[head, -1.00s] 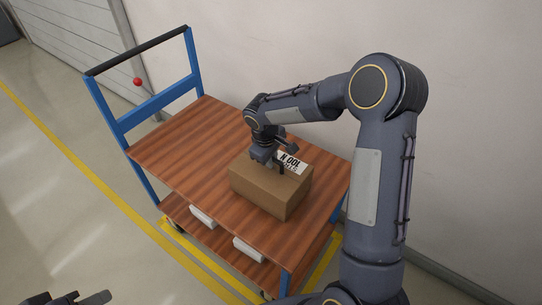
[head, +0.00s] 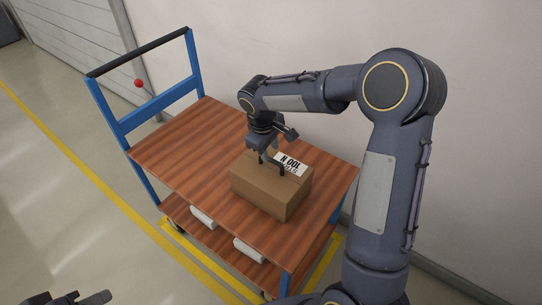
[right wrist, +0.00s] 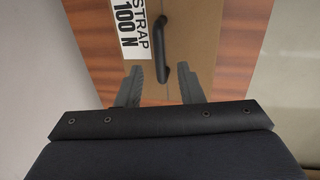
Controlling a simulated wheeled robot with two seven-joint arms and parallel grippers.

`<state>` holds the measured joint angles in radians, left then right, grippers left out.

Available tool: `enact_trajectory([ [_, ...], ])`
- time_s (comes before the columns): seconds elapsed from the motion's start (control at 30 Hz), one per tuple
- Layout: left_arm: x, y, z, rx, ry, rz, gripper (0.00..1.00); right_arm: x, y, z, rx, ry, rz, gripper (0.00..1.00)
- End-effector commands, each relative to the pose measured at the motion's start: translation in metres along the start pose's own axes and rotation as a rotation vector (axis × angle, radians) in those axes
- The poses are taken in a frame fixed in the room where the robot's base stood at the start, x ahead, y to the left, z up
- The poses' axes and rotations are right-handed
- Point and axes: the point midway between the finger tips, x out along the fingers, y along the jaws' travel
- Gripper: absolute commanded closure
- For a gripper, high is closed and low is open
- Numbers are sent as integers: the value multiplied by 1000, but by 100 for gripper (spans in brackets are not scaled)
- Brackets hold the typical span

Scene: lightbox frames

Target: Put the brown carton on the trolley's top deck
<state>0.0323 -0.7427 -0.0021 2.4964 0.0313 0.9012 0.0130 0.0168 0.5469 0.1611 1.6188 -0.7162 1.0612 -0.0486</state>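The brown carton (head: 265,188) sits upright on the wooden top deck (head: 185,140) of the trolley, toward its near right end. It has a white label (head: 290,164) and a dark strap handle on top; the handle (right wrist: 163,50) also shows in the right wrist view. My right gripper (head: 267,155) is just above the carton.
The trolley has a blue frame (head: 106,105) with a black push bar and a red ball (head: 139,83) near it. White packages (head: 203,216) lie on the lower deck. A wall stands close behind. The deck's left part is clear.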

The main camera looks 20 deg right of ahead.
Motion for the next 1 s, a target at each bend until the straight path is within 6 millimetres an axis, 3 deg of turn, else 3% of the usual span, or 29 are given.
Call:
enact_trajectory([
  [0.03,-2,1,-1,0,0,0,66,-14,1,-1,2,4,2,66],
  [0.2,-4,2,-2,0,0,0,66,-42,0,-1,0,2,1,66],
  [0.47,-5,2,-3,0,0,0,66,-67,0,9,21,14,-8,66],
  [0.57,-5,2,-2,0,0,0,66,-83,-3,33,73,47,-31,66],
  [0.67,-5,2,-2,0,0,0,66,-102,-13,70,159,100,-74,66],
  [0.8,-5,2,-2,0,0,0,66,-123,-38,124,299,190,-150,66],
  [1.0,-5,2,-2,0,0,0,66,-133,-87,186,507,333,-270,66],
])
